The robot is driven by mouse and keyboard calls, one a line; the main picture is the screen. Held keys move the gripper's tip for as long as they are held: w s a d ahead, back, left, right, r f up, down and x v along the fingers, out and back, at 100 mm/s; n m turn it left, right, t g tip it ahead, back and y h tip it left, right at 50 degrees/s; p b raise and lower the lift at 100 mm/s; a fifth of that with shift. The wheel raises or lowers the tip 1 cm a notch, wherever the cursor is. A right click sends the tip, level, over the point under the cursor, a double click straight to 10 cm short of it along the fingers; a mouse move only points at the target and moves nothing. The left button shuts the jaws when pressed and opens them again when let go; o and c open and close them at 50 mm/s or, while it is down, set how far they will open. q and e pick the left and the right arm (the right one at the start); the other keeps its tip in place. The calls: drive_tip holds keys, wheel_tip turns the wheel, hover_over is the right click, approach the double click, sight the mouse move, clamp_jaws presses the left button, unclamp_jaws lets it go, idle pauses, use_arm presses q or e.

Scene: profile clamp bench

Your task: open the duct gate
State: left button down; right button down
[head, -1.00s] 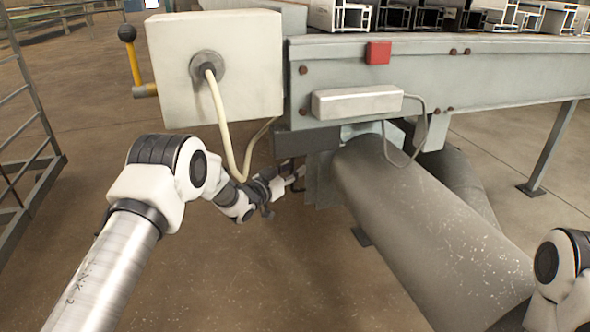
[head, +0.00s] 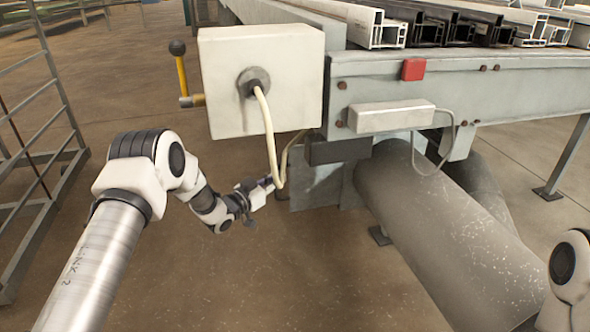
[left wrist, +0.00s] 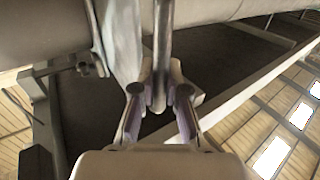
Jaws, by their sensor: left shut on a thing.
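The duct gate (head: 312,188) is a flat grey plate under the bench end, at the mouth of the big grey duct (head: 440,230). It sticks out to the left of the duct in the head view. My left gripper (head: 266,184) is at the gate's left side, partly behind a hanging cable. In the left wrist view my left gripper (left wrist: 159,98) is shut on the gate's handle (left wrist: 162,45), a round metal bar between its fingers. A pale plate edge (left wrist: 122,45) shows beside the bar. My right gripper is out of view; only part of that arm shows.
A white box (head: 262,80) with a cream cable (head: 268,135) hangs above my left gripper.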

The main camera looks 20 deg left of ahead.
use_arm(q)
drive_tip(key=s+a+p, duration=0.2)
drive_tip(key=s+a, duration=0.2)
drive_tip(key=a, duration=0.2)
drive_tip(key=shift+s+a, duration=0.15)
drive_tip(key=shift+a, duration=0.05)
drive_tip(key=shift+f, duration=0.1)
drive_tip(key=c, duration=1.2)
unclamp_jaws()
drive_tip(key=v, duration=1.2)
